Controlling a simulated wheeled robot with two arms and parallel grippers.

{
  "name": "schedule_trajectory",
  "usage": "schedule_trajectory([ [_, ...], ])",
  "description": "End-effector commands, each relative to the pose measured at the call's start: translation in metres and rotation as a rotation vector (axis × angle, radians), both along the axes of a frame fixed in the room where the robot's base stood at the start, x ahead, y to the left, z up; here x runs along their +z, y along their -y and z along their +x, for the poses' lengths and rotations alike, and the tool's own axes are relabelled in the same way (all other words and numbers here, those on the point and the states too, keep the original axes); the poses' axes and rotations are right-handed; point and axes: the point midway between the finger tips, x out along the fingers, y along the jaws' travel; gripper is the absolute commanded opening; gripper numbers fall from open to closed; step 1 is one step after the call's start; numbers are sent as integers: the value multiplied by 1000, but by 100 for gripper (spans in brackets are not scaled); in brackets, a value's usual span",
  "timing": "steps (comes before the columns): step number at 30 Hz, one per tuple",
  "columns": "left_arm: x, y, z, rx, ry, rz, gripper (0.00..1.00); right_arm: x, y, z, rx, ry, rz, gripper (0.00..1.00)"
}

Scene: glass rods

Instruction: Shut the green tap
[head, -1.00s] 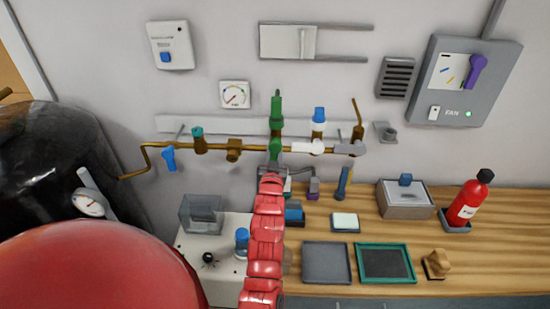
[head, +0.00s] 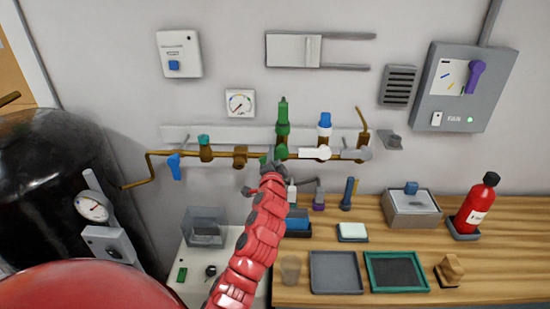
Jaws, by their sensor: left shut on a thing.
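The green tap (head: 282,127) stands upright on the brass pipe (head: 222,154) along the wall, with a green part low at the pipe. My left gripper (head: 267,163), at the end of the red arm, is at the pipe just left of the tap's body. It is shut on the tap's green lever, which is mostly hidden by the fingers. The lever's exact angle cannot be told. My right gripper is not in view.
A white lever (head: 314,153) lies along the pipe close on the right. A blue lever (head: 175,167) hangs at the left. Below are a wooden bench with trays (head: 336,289), a red extinguisher (head: 476,206) and a glass cup (head: 290,268).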

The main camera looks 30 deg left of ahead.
Motion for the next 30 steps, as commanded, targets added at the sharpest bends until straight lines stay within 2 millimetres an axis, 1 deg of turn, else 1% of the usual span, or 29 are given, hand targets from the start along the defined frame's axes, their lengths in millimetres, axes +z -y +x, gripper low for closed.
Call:
schedule_trajectory([
  [1,3,0,0,0,-26,40,0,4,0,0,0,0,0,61],
  [6,7,-2,-1,0,-106,170,0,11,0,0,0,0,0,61],
  [15,13,-2,-2,-2,-215,352,0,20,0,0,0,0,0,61],
  [21,14,-3,-2,-2,-259,424,0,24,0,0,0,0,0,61],
  [30,14,-3,-2,0,-283,462,0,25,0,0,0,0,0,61],
])
